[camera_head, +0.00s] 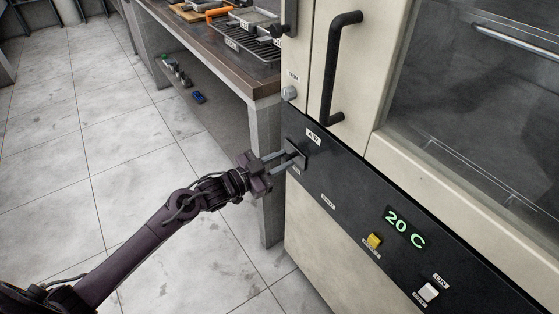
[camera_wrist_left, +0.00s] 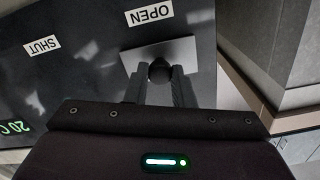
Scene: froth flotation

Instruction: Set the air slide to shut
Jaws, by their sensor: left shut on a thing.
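The air slide (camera_head: 299,148) is a dark plate at the left end of the black control panel (camera_head: 345,190), just below a white "AIR" label (camera_head: 313,137). In the left wrist view its dark round knob (camera_wrist_left: 160,70) stands in front of a grey plate (camera_wrist_left: 182,52), beside the "OPEN" label (camera_wrist_left: 149,13). The "SHUT" label (camera_wrist_left: 41,47) is farther left there, away from the knob. My left gripper (camera_head: 288,158) is shut on the knob, its two fingers on either side. The fingers hide part of the slide. My right gripper is in neither view.
Along the panel to the right are a yellow switch (camera_head: 375,240), a "20 C" display (camera_head: 405,228) and a white switch (camera_head: 428,292). A black door handle (camera_head: 338,70) stands out above the panel. A workbench (camera_head: 225,62) with trays is at the back left. The floor is open at left.

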